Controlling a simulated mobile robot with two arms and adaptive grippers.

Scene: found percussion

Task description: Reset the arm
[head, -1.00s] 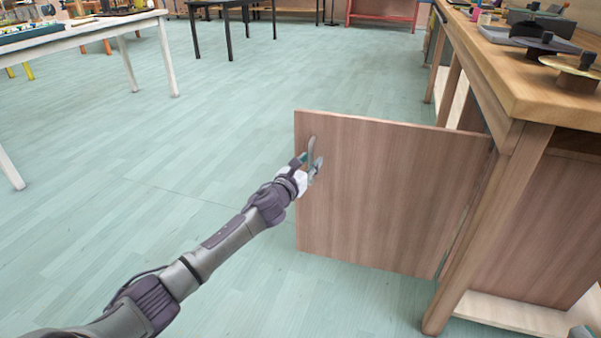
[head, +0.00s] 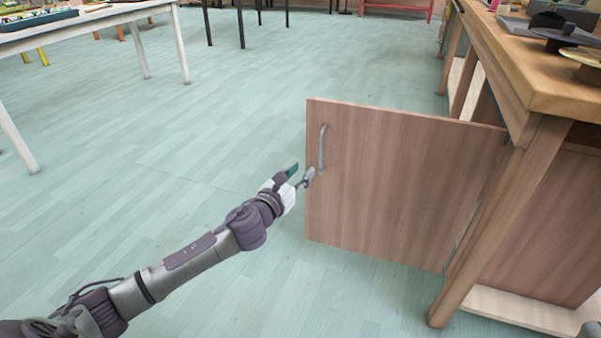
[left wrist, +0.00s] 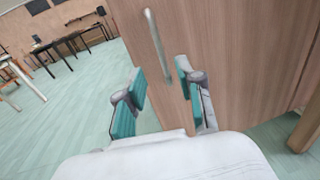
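My left gripper (head: 301,176) is open and empty beside the free edge of a wooden cabinet door (head: 400,185). Its two teal-padded fingers stand apart in the left wrist view (left wrist: 165,95), with the door's edge behind the gap between them. The door's metal handle (head: 322,148) is clear of the fingers, a little above them in the head view; it also shows in the left wrist view (left wrist: 157,42). The door stands swung open from the workbench. I cannot tell whether a finger touches the door. My right gripper is not in view.
The wooden workbench (head: 535,75) stands at the right, with dark pieces and discs on top. A white-legged table (head: 85,22) is at the upper left, and dark-legged tables stand farther back. The teal floor (head: 200,130) between them is clear.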

